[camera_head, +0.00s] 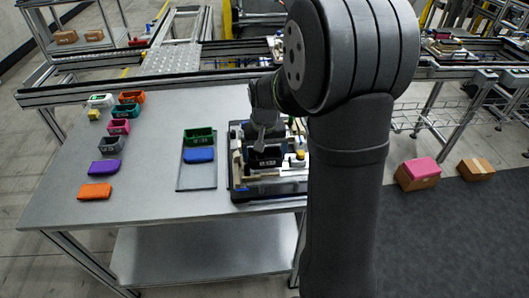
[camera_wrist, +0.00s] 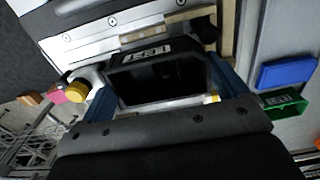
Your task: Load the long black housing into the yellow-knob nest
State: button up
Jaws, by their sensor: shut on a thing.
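The long black housing (camera_head: 265,162) is an open-topped box with a white label, in the fixture at the right of the table. It fills the middle of the wrist view (camera_wrist: 152,58). My gripper (camera_wrist: 163,80) is shut on it, with one blue finger at each end. In the head view my gripper (camera_head: 264,148) reaches down to it from above. The nest (camera_head: 268,188) has pale rails and blocks on a dark base. A yellow knob (camera_wrist: 77,88) stands beside the housing. I cannot tell whether the housing is fully seated. My arm hides the fixture's right side.
A grey tray (camera_head: 197,178) left of the fixture holds a green box (camera_head: 199,136) and a blue block (camera_head: 199,155). Several coloured boxes and blocks line the table's left side, including an orange block (camera_head: 95,191). The table between them is clear.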

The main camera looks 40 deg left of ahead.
jog(key=shift+f, duration=0.25)
jog(key=shift+f, duration=0.6)
jog(key=o, duration=0.8)
jog(key=shift+c, duration=0.2)
notch_tip(320, 180, up, 17)
jog(key=shift+r, duration=0.2)
notch_tip(320, 180, down, 18)
jog(key=shift+r, duration=0.4)
